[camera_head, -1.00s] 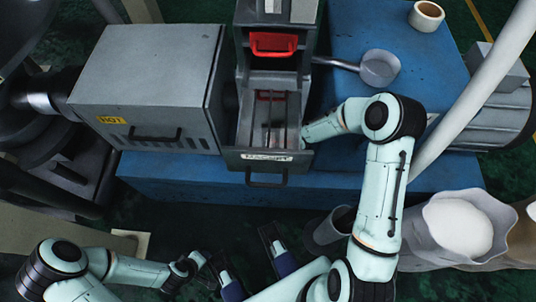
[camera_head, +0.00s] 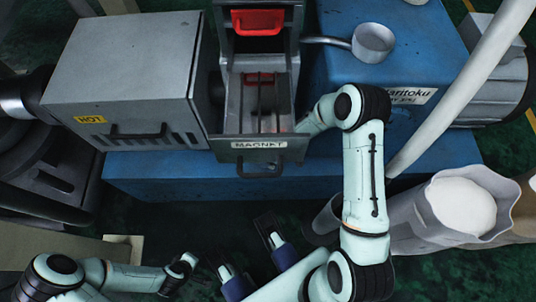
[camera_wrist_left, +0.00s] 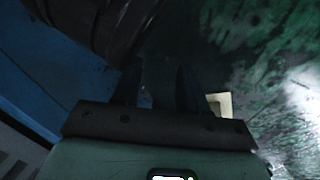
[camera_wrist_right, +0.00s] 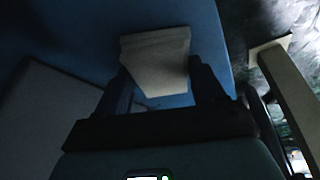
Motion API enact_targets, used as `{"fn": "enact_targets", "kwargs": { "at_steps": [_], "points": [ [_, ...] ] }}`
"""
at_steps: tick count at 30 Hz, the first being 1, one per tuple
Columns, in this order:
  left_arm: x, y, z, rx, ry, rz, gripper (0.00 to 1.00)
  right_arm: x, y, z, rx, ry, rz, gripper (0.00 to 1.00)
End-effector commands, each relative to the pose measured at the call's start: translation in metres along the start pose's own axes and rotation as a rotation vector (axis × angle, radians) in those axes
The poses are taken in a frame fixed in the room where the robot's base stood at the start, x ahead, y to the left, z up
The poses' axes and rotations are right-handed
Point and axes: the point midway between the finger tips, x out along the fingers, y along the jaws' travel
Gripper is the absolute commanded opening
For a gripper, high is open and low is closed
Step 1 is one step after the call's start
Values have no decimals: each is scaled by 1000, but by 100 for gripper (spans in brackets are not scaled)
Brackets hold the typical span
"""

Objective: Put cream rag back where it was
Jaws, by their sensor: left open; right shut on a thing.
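The cream rag (camera_wrist_right: 158,60), a folded pale block greyed by shadow, is between the fingers of my right gripper (camera_wrist_right: 160,85) in the right wrist view. The gripper is shut on it, in front of a blue surface. In the head view my right forearm runs in behind the right side of the drawer marked MAGNET (camera_head: 258,144), which hides the gripper and rag. My left gripper (camera_wrist_left: 158,85) is open and empty in the left wrist view, above the dark green floor. In the head view the left arm lies low at the left.
The drawer stands out from its grey housing. A grey box marked HOT (camera_head: 130,75) is at its left. A blue base (camera_head: 135,175) lies beneath. A round metal pan (camera_head: 373,43) and an open sack (camera_head: 465,205) are at the right. A pale hose crosses the upper right.

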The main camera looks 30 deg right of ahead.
Motion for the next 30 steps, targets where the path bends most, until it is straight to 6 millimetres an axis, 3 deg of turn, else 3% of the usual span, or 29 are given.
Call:
{"fn": "enact_targets", "kwargs": {
  "at_steps": [5,6,8,9,20,26,30],
  "points": [
    [3,-2,3,-2,-10,-4,43,2,0,1,0,-1,0,40],
    [3,-3,4,-3,-13,-5,43,3,0,1,0,-1,0,72],
    [2,-2,4,-3,-12,-4,43,2,0,1,0,-1,0,91],
    [2,-2,4,-3,-12,-4,43,2,0,1,0,-1,0,94],
    [-1,0,0,0,1,1,43,-1,0,0,0,0,0,94],
    [-22,20,-23,18,73,34,43,-35,1,-1,2,0,3,94],
    [-41,27,-2,27,16,43,43,-69,1,-1,4,0,2,94]
  ]
}}
